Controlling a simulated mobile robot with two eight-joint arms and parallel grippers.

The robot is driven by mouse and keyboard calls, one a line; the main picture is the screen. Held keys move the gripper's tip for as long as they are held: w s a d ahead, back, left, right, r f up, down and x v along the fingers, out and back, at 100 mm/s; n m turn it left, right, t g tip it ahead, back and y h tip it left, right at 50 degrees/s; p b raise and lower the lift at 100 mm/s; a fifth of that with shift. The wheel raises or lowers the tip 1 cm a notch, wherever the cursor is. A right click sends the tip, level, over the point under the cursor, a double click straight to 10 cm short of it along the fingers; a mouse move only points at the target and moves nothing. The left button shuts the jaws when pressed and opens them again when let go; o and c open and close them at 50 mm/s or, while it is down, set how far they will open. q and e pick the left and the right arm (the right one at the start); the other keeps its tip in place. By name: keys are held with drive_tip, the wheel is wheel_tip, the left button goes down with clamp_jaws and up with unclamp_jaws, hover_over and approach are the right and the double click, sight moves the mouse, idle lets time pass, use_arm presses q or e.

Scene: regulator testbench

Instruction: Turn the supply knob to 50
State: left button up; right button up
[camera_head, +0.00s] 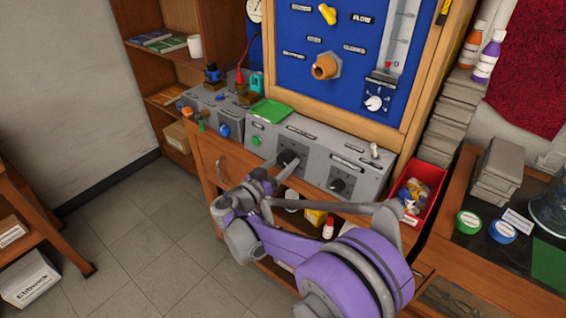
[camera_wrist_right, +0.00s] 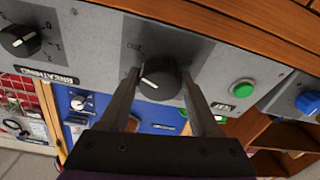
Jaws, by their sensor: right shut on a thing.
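A black supply knob (camera_head: 287,157) sits on the front of the grey bench panel (camera_head: 315,167). In the right wrist view the same knob (camera_wrist_right: 160,78) shows a white pointer line, and its printed scale is mostly hidden or too blurred to read. My right gripper (camera_head: 278,172) reaches the panel from the front; in its wrist view the two fingers (camera_wrist_right: 159,80) stand on either side of the knob, shut on it. My left gripper is not in view.
A second black knob (camera_head: 341,185), labelled breathing in the wrist view, is right of the gripped one. A green button (camera_head: 256,141) is to its left. A red bin (camera_head: 417,190) stands at the panel's right end. A blue board (camera_head: 345,55) rises behind.

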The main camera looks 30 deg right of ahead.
drive_tip(key=n+t+y, duration=0.1)
drive_tip(key=n, duration=0.4)
drive_tip(key=shift+s+p, duration=0.1)
drive_tip(key=shift+p, duration=0.2)
drive_tip(key=n+y, duration=0.1)
drive_tip(key=n, duration=0.4)
drive_tip(key=shift+d+r+p, duration=0.1)
drive_tip(key=shift+r+p, duration=0.05)
drive_tip(key=shift+p, duration=0.2)
drive_tip(key=n+y, duration=0.1)
drive_tip(key=n, duration=0.3)
drive_tip(key=shift+n+p, duration=0.4)
drive_tip(key=n, duration=0.4)
drive_tip(key=shift+r+y+p, duration=0.15)
drive_tip(key=shift+y+p, duration=0.15)
drive_tip(key=shift+p, duration=0.05)
drive_tip(key=n, duration=0.4)
drive_tip(key=shift+r+g+y, duration=0.1)
drive_tip(key=shift+g+y, duration=0.2)
drive_tip(key=n+g, duration=0.1)
drive_tip(key=n, duration=0.3)
drive_tip(key=n+g, duration=0.1)
drive_tip(key=n, duration=0.2)
drive_tip(key=shift+n, duration=0.4)
drive_tip(key=shift+w+n+g, duration=0.2)
drive_tip(key=shift+n+g, duration=0.3)
drive_tip(key=shift+n, duration=1.1)
drive_tip(key=shift+r, duration=0.1)
